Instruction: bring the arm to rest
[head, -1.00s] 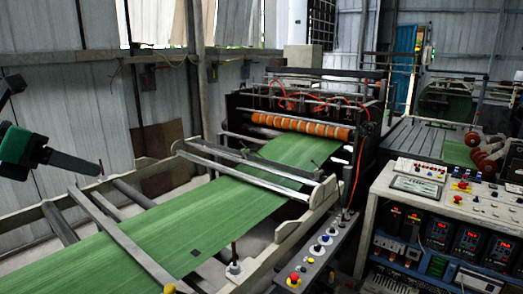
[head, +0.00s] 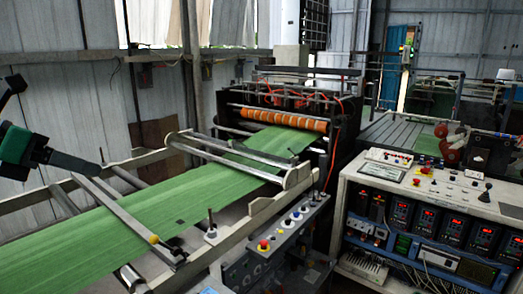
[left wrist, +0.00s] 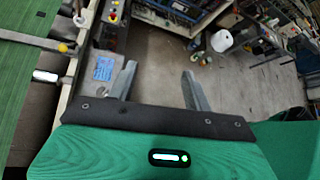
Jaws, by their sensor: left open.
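My left arm enters at the left edge of the head view, with its green and black gripper (head: 98,163) raised at the left side of the machine, in front of the grey wall. In the left wrist view its two grey fingers (left wrist: 158,68) stand apart, with nothing between them. Bare floor shows beyond the fingers. The gripper appears clear of the green web (head: 150,210) and the frame in the head view. My right gripper is not in view.
The web runs on the machine frame under an orange-banded roller (head: 285,119). A button panel (head: 275,240) stands along its near side. A control console (head: 430,215) fills the right. In the left wrist view, grey floor (left wrist: 160,60) lies open, with a white roll (left wrist: 221,41) beyond.

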